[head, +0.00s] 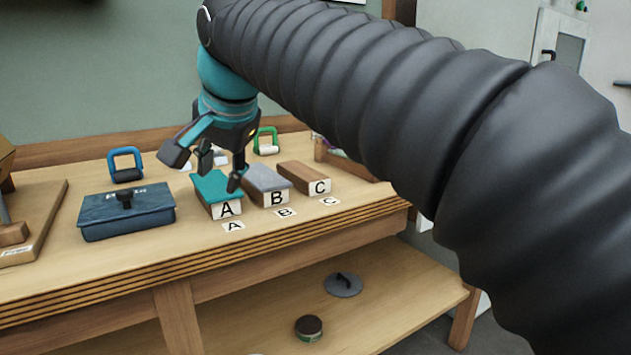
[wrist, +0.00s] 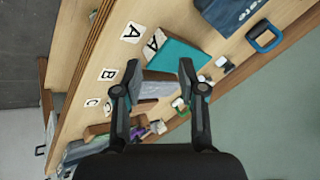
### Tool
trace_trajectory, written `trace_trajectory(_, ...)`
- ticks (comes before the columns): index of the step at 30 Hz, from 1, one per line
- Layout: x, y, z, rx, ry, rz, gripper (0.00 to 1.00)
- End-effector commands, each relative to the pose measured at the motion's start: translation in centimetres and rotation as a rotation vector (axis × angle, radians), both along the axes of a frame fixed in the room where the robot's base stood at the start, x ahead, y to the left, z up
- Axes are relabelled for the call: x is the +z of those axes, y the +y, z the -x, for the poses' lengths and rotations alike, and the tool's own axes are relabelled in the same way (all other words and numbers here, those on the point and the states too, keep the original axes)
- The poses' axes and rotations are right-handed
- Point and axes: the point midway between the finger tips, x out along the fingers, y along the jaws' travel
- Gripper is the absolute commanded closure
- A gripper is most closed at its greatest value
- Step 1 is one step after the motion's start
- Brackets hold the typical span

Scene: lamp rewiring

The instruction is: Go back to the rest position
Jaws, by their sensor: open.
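My gripper (head: 221,165) is open and empty above the workbench (head: 330,222), over the lettered blocks. It also shows in the wrist view (wrist: 158,80), with its two fingers spread apart. The teal block A (head: 215,188) stands on the bench under the fingers, partly hidden by one of them. The grey block B (head: 267,182) is right of it, and the brown block C (head: 303,176) is right of B. My arm crosses the head view from the right and hides the bench's far right end.
A dark blue box (head: 127,215) with a black knob sits left of the blocks. A blue-handled item (head: 126,152) and a green-handled item (head: 267,133) stand behind. Letter cards lie before the blocks. The lower shelf (head: 260,310) holds a grey disc (head: 343,285) and a round tin (head: 309,324).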

Motion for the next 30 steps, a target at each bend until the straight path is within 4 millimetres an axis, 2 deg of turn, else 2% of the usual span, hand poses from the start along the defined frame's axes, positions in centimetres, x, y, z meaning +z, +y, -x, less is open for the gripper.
trace_trajectory(1, -1.7, -0.7, 0.2, 0.064, -0.012, 0.048, 0.59)
trace_trajectory(5, -6.3, -3.6, 1.0, 0.237, -0.049, 0.175, 0.59)
trace_trajectory(11, -13.0, -10.0, 3.3, 0.417, -0.081, 0.327, 0.59)
trace_trajectory(17, -19.9, -17.4, 7.5, 0.502, -0.077, 0.433, 0.59)
trace_trajectory(21, -24.7, -22.4, 11.5, 0.477, -0.049, 0.469, 0.59)
trace_trajectory(24, -27.3, -25.2, 14.2, 0.406, -0.021, 0.467, 0.59)
trace_trajectory(26, -28.3, -26.6, 15.5, 0.363, -0.009, 0.465, 0.59)
trace_trajectory(28, -28.7, -27.7, 16.5, 0.318, -0.008, 0.465, 0.59)
trace_trajectory(30, -28.2, -28.6, 16.8, 0.276, -0.023, 0.467, 0.59)
